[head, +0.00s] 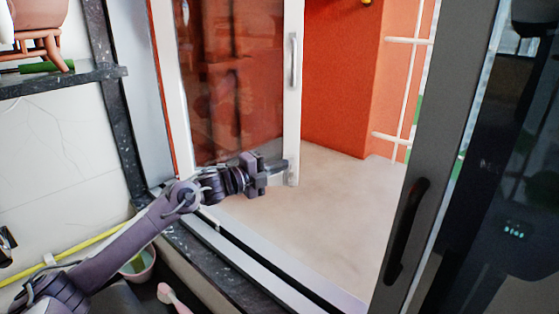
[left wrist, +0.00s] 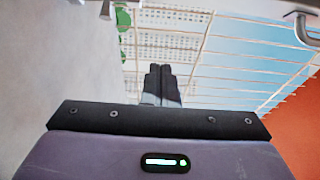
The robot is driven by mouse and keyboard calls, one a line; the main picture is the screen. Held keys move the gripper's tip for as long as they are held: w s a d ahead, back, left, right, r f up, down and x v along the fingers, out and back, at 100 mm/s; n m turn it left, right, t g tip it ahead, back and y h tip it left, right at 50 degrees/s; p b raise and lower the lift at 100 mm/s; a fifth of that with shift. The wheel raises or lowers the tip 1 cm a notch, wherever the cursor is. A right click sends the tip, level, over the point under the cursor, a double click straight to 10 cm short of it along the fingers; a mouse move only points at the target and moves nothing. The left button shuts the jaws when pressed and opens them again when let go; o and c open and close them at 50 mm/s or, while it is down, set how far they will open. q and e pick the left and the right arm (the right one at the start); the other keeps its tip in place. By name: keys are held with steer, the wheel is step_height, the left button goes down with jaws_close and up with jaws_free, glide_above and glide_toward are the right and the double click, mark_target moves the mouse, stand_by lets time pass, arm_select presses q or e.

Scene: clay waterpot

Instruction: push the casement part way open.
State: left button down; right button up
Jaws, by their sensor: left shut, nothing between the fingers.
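The white-framed casement (head: 293,110) with a dark reddish glass pane stands swung partly outward at the centre left of the head view. A pale handle (head: 293,60) sits on its right stile; a metal handle (left wrist: 303,28) also shows at the upper right of the left wrist view. My left gripper (head: 284,166) is shut and empty, with its tips at the lower end of that stile. Whether they touch it I cannot tell. In the left wrist view its fingers (left wrist: 157,80) lie together, pointing toward the outside. My right gripper is not in view.
A dark-framed pane with a black handle (head: 406,232) stands at the right. The pale ledge (head: 330,220) outside is clear. An orange wall (head: 342,75) and white bars (head: 405,90) stand beyond. At the left are a shelf (head: 60,80) with pots and a small pot (head: 140,268) below.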

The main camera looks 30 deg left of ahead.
arm_select(q)
steer(key=shift+w+a, duration=0.2)
steer(key=shift+w, duration=0.45)
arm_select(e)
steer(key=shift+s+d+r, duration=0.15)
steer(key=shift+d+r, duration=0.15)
arm_select(q)
steer(key=w+y+b, duration=0.1)
steer(key=w, duration=0.1)
steer(key=shift+w+a+n, duration=0.1)
steer(key=shift+w+n, duration=0.2)
steer(key=shift+n, duration=0.1)
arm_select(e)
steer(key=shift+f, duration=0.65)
arm_select(q)
steer(key=shift+s, duration=0.1)
